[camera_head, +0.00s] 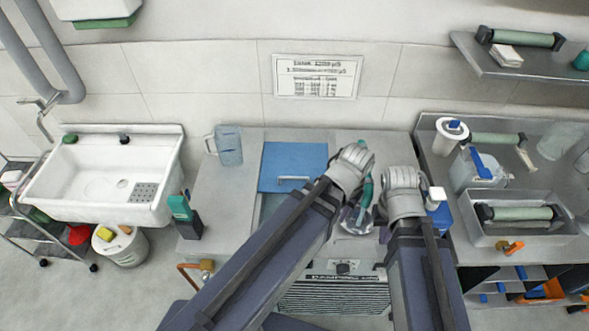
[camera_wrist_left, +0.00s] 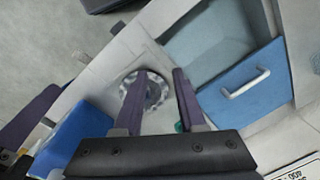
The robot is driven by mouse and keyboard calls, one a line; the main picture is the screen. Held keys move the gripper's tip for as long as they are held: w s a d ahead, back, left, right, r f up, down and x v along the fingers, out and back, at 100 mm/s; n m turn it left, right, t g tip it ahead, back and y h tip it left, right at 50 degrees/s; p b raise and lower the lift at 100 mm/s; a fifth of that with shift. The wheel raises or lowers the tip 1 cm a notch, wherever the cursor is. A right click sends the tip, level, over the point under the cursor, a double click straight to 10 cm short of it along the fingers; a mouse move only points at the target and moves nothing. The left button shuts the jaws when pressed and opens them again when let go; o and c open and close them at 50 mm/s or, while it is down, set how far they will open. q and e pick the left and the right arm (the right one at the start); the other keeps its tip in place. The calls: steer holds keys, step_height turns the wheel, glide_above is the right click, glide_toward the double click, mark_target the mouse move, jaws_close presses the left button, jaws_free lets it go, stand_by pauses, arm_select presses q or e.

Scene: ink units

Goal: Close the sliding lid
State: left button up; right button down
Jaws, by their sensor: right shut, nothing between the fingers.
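The sliding lid is a blue panel (camera_head: 293,160) with a pale bar handle (camera_head: 293,179), lying on the grey counter left of my wrists. An uncovered opening (camera_head: 270,205) shows below the lid, partly behind my left arm. In the left wrist view the lid (camera_wrist_left: 262,98) and its handle (camera_wrist_left: 246,83) are at the right, beside the pale opening (camera_wrist_left: 205,45). My left gripper (camera_wrist_left: 162,73) is open and empty, pointing at the counter to one side of the lid. My right gripper (camera_head: 383,234) is shut and empty, right of the left one, partly hidden by its wrist.
A round metallic fitting (camera_wrist_left: 152,90) lies beyond my left fingers. A clear pitcher (camera_head: 228,146) stands left of the lid. A sink (camera_head: 100,180) is at the far left. A shelf unit with trays (camera_head: 525,215) is at the right.

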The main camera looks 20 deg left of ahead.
mark_target(294, 170)
arm_select(q)
steer(key=w+a+n, duration=0.1)
steer(key=w+a, duration=0.2)
steer(key=w+a+n+t, duration=0.1)
steer(key=w+a, duration=0.3)
steer(key=w+a+n, duration=0.2)
steer(key=w+a, duration=0.1)
steer(key=w, duration=0.1)
steer(key=shift+w+a+t, duration=0.1)
steer(key=shift+a+t, duration=0.25)
steer(key=shift+t, duration=0.05)
steer(key=c, duration=0.5)
steer(key=w+a+n, duration=0.1)
steer(key=a, duration=0.2)
steer(key=w+a+n+t, duration=0.1)
steer(key=w+a, duration=0.2)
steer(key=a, duration=0.2)
steer(key=shift+w+a+r+n, duration=0.2)
steer(key=shift+w+a+n, duration=0.1)
steer(key=shift+n, duration=0.1)
jaws_close()
steer(key=shift+f+b, duration=0.15)
steer(key=shift+b, duration=0.2)
